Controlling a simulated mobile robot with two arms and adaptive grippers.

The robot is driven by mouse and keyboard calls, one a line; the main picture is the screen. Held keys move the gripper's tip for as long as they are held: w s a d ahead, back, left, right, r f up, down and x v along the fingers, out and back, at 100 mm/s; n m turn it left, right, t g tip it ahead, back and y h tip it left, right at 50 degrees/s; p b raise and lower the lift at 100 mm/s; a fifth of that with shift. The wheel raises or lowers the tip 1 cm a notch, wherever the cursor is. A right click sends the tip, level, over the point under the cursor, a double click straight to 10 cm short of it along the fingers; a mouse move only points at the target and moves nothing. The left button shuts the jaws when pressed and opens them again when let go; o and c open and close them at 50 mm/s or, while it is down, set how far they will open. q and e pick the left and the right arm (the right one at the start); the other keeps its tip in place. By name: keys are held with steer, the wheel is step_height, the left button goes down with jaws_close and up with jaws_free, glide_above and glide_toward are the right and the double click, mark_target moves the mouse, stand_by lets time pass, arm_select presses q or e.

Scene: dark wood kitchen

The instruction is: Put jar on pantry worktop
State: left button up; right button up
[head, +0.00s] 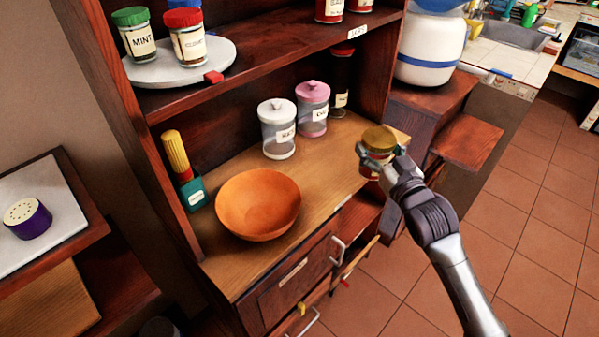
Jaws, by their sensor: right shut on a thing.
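A jar (379,139) with a gold-brown lid is held in my right gripper (378,158), which is shut on it. The gripper and jar are at the right front edge of the pantry worktop (333,160). The gripper hides the jar's lower part, so I cannot tell whether it touches the wood. My left gripper is not in view.
An orange bowl (258,204) takes up the worktop's front left. A white-lidded canister (277,128), a pink-lidded canister (313,108) and a dark bottle (341,82) stand at the back. A shelf (270,64) overhangs them. Bare wood lies between bowl and jar.

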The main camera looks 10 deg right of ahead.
steer(key=shift+w+d+r, duration=0.1)
steer(key=shift+w+d, duration=0.15)
steer(key=shift+w, duration=0.2)
steer(key=shift+w+a+f, duration=1.05)
steer(key=shift+w+f, duration=0.55)
steer(key=shift+f, duration=0.15)
steer(key=shift+w+a+f, duration=1.1)
steer(key=shift+w+f, duration=0.45)
steer(key=shift+f, duration=0.25)
steer(key=shift+w+a+f, duration=1.05)
steer(key=shift+w+f, duration=0.55)
steer(key=shift+f, duration=0.15)
steer(key=shift+f, duration=0.15)
steer(key=o, duration=1.5)
steer(key=shift+o, duration=0.2)
